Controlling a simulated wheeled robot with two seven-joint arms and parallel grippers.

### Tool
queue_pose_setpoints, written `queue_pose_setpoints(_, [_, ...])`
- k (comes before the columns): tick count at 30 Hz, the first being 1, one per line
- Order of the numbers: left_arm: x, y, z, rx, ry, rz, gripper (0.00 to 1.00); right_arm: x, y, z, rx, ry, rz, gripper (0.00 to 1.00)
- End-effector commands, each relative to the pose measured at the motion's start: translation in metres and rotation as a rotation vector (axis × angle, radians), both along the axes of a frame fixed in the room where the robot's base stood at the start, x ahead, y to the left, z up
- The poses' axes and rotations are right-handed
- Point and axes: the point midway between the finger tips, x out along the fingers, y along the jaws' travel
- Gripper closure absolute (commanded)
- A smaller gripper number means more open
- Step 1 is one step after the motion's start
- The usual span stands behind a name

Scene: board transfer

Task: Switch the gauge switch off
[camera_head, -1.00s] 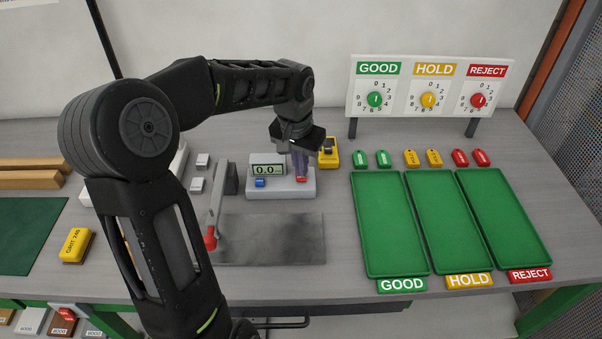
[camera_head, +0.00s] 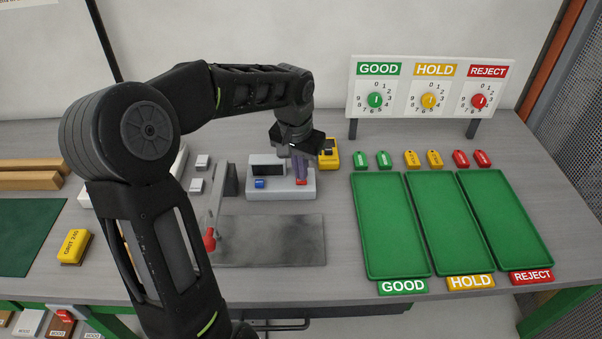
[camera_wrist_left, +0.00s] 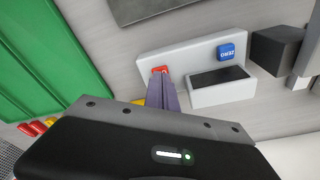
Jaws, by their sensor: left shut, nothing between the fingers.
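The gauge (camera_head: 281,190) is a light grey box on the bench, with a blue ZERO button (camera_head: 259,183) and a red switch (camera_head: 302,182) on its base. Its display (camera_head: 267,170) is dark and shows no digits. The gauge also shows in the left wrist view (camera_wrist_left: 215,90), with the red switch (camera_wrist_left: 160,70) at the fingertips. My left gripper (camera_head: 300,175) is shut and empty, pointing down with its purple fingers at the red switch. In the wrist view its fingertips (camera_wrist_left: 166,78) look to touch or nearly touch the switch. My right gripper is not in view.
A grey lever with a red knob (camera_head: 209,240) and a dark plate (camera_head: 268,240) are in front of the gauge. A yellow device (camera_head: 329,158) stands just right of it. Green trays (camera_head: 388,225) and a dial board (camera_head: 428,88) are at the right.

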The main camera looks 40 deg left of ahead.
Motion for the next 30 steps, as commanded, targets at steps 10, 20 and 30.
queue_pose_setpoints(10, [0.001, 0.0, 0.033, 0.001, -0.002, -0.001, 1.0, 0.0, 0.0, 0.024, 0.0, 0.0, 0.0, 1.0])
queue_pose_setpoints(20, [0.001, 0.0, 0.061, 0.0, -0.002, -0.001, 1.0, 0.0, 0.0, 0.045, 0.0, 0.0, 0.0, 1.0])
queue_pose_setpoints(30, [0.0, 0.0, 0.067, 0.0, -0.001, 0.0, 1.0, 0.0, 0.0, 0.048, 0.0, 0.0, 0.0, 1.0])
